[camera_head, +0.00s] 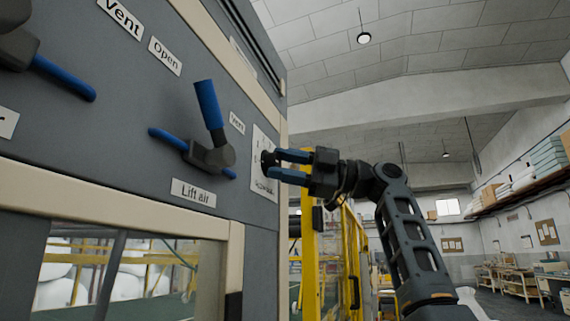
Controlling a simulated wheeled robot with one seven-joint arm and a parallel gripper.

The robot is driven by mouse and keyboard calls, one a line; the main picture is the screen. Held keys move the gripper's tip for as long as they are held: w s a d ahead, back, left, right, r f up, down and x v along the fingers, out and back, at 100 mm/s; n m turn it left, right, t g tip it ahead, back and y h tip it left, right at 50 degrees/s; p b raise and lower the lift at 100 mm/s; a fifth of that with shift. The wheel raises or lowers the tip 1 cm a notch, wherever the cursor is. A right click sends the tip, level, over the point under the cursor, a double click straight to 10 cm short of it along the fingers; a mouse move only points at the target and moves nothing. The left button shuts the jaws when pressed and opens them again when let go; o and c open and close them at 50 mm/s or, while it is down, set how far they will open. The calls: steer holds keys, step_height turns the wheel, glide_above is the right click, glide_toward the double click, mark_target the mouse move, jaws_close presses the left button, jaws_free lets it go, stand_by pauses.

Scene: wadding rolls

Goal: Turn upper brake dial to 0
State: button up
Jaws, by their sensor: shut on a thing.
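The upper brake dial (267,159) is a small black knob on a white scale plate (264,184) near the right edge of the grey panel. My gripper (283,165) comes in from the right, and its two blue fingers are shut on the dial, one above and one below. The fingers hide part of the dial and of the plate. The markings on the plate are too small to read, so I cannot tell which number the dial points at.
Left of the dial is a blue-handled lever (208,152) above a "Lift air" label (193,193). Another blue-handled lever (60,77) is at the upper left. A yellow fence (350,260) stands behind my arm. Shelves and benches line the far right wall.

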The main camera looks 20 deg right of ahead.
steer(key=o, duration=1)
steer(key=shift+o, duration=0.2)
steer(key=b+v, duration=0.1)
steer(key=v, duration=0.6)
steer(key=shift+d, duration=0.35)
steer(key=shift+s, duration=0.1)
steer(key=shift+f, duration=0.1)
